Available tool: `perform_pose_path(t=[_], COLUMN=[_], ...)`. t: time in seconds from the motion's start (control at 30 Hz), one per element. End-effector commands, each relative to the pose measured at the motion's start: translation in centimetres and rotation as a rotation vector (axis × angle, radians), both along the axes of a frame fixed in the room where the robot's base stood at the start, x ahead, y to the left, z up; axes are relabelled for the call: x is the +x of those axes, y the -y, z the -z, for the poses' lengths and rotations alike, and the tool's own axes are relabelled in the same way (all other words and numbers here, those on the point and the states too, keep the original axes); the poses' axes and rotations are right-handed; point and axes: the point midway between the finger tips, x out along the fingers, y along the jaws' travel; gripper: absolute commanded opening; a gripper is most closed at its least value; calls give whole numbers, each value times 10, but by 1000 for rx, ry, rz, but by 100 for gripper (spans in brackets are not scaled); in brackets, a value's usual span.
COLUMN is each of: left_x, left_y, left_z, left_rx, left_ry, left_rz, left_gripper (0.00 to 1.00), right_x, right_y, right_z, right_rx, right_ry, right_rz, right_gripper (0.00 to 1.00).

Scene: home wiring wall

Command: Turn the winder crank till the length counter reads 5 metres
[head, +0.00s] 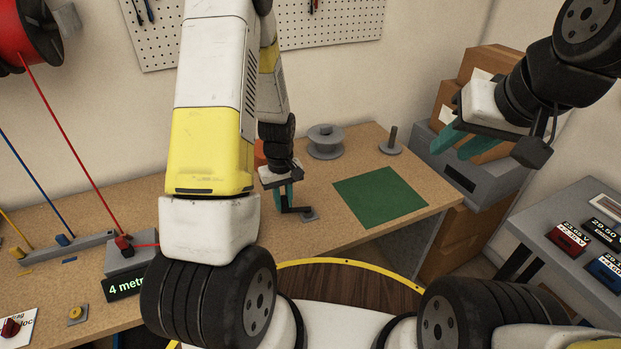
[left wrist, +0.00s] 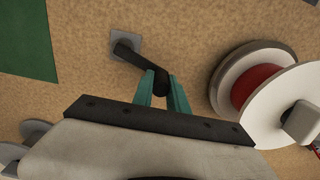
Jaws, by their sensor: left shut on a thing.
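The winder crank (head: 299,210) is a dark arm on a small grey base plate on the bench. My left gripper (head: 283,196) is shut on the crank handle. The left wrist view shows the dark crank handle (left wrist: 161,83) between the teal fingers (left wrist: 162,90). Beside it is a white-flanged reel (left wrist: 284,97) wound with red wire. My right gripper (head: 462,143) is open and empty, up at the right above a grey box.
A red spool (head: 20,40) at the upper left feeds red wire down to a grey block (head: 126,258). A green mat (head: 381,197), an empty grey reel (head: 325,141) and a spindle stand (head: 391,141) are on the bench. Boxes and a grey table with meters stand at the right.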

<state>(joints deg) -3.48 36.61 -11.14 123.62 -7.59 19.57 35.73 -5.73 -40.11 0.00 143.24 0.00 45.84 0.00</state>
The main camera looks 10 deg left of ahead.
Motion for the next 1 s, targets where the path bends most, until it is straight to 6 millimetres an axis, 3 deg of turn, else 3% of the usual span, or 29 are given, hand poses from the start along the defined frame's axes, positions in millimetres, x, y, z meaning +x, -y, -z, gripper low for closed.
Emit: perform_pose_path(t=[0.4, 0.7, 1.0], left_x=[6, 25, 25], left_y=[1, 0, 0], left_z=[0, 0, 0], left_rx=[-1, -3, -2], left_ry=[3, 3, 2], left_rz=[2, 2, 2], left_gripper=[0, 0, 0], right_x=[0, 0, 0], right_y=[0, 0, 0], right_z=[0, 0, 0], right_rx=[0, 0, 0], right_ry=[0, 0, 0], right_rz=[0, 0, 0], right_gripper=[33, 33, 33])
